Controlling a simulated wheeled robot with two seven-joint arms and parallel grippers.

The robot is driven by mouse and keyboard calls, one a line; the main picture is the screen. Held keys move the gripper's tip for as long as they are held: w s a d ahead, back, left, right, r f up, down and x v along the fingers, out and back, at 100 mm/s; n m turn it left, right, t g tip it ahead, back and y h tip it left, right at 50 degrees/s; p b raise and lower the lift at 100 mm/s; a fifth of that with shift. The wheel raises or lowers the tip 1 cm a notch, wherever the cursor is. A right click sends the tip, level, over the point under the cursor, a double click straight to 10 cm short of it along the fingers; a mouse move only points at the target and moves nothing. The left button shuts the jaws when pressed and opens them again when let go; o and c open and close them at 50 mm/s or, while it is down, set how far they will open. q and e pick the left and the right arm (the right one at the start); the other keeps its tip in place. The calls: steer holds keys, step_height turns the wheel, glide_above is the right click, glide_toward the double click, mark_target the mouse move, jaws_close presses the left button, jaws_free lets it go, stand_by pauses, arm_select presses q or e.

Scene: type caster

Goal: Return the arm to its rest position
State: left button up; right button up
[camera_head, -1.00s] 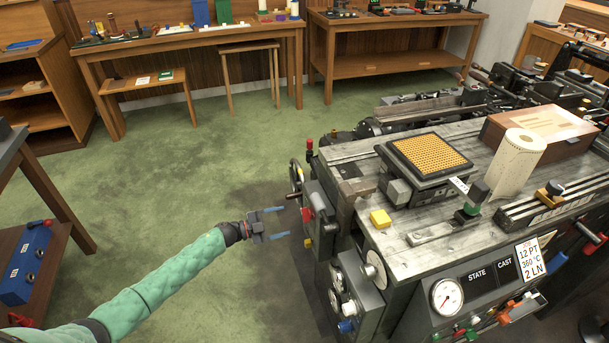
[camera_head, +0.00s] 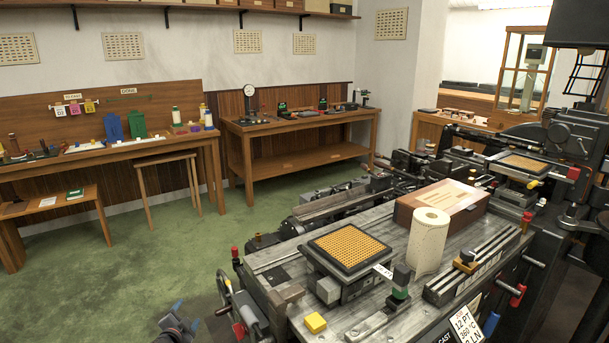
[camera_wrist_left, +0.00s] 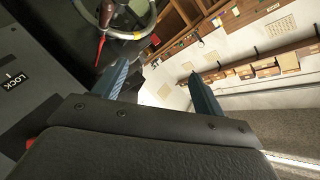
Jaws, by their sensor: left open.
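My left gripper (camera_head: 182,318) shows at the bottom edge of the head view, left of the caster machine (camera_head: 290,265). Its blue fingers are apart with nothing between them. In the left wrist view the two fingers of the left gripper (camera_wrist_left: 160,85) stand well apart and empty. A grey handwheel (camera_wrist_left: 125,18) with a red handle lies beyond the left finger there. Most of the left arm is out of the head view. My right gripper is not seen.
Green floor (camera_head: 110,270) to the left is open. Benches stand along the wall.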

arm_select(q)
steer(key=s+d+f+n+g, duration=0.15)
steer(key=s+d+g, duration=0.35)
steer(key=s, duration=0.7)
steer(key=s+d+n+g, duration=0.2)
steer(key=s+d+n, duration=0.1)
steer(key=s+d, duration=0.65)
steer(key=s+d+n+g, duration=0.3)
steer(key=s+d+g, duration=0.15)
steer(key=s, duration=0.95)
steer(key=s+d+f+g, duration=0.1)
steer(key=s+d+f, duration=0.1)
steer(key=s, duration=0.7)
steer(key=s+d+f+n+g+h, duration=0.1)
steer(key=s+d+f, duration=0.1)
steer(key=s+f, duration=0.3)
steer(key=s, duration=0.4)
steer(key=shift+d+f, duration=0.3)
steer(key=shift+d, duration=0.05)
